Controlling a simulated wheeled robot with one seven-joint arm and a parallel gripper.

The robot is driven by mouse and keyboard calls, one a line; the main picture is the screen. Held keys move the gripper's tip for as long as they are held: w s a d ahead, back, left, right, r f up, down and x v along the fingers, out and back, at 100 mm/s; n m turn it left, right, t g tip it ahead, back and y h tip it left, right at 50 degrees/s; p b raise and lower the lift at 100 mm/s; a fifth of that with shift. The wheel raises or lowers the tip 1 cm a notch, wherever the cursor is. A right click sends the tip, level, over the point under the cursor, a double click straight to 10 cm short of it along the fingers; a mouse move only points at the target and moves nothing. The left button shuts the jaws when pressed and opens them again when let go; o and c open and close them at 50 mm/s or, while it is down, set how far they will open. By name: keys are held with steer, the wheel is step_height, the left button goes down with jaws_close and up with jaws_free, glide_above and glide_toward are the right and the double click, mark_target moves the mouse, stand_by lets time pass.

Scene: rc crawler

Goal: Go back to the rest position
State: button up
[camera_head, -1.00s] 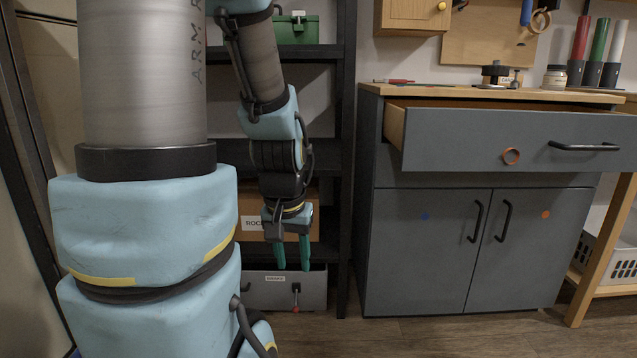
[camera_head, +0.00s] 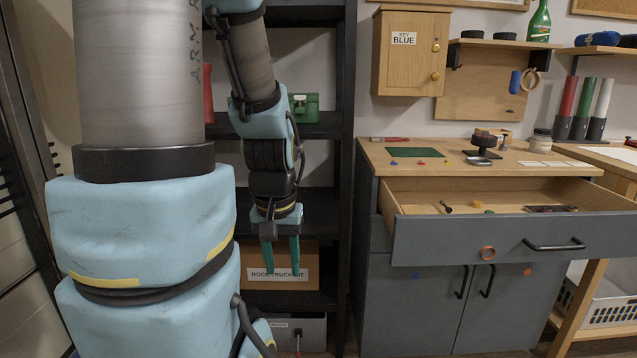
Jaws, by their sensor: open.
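My gripper (camera_head: 281,258) hangs from my arm with its two green fingers pointing down and apart. It is open, with nothing between the fingers. It is in front of the dark shelf rack, and a cardboard box with a "ROCK TRUCK" label (camera_head: 278,274) shows behind it. My arm's large blue and grey links fill the left of the view and hide part of the shelves.
A grey cabinet (camera_head: 408,300) stands to the right with its top drawer (camera_head: 492,238) pulled out, small items inside. Its wooden top (camera_head: 440,172) holds a green mat and several small things. A wooden key box (camera_head: 411,52) hangs above. Floor shows little.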

step_height(320, 180, up, 16)
steer(key=p, duration=1.3)
steer(key=shift+f, duration=0.25)
